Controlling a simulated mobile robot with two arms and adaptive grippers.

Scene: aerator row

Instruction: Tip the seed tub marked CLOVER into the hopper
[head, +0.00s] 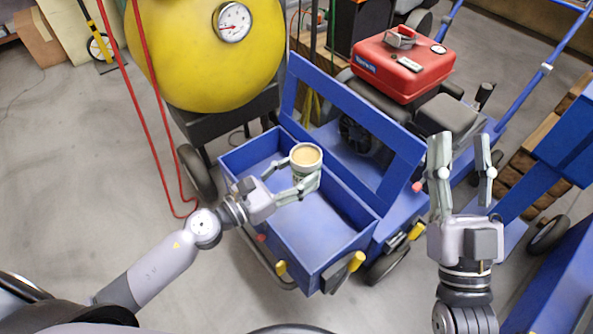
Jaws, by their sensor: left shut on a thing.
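My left gripper (300,186) is shut on a small round tub (305,157) with a tan filling at its open top. The tub is held roughly upright over the blue hopper (334,284), a long open box. Any marking on the tub is hidden or too small to read. The hopper's visible floor looks bare and blue. My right gripper (462,170) is open and empty, fingers pointing up in the picture, to the right of the hopper.
A yellow tank (190,60) with a gauge stands behind the hopper at the left, with red cords (150,105) hanging down beside it. A red fuel tank (400,68) sits on the machine behind the hopper. Blue frames stand at the right. Concrete floor at the left is clear.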

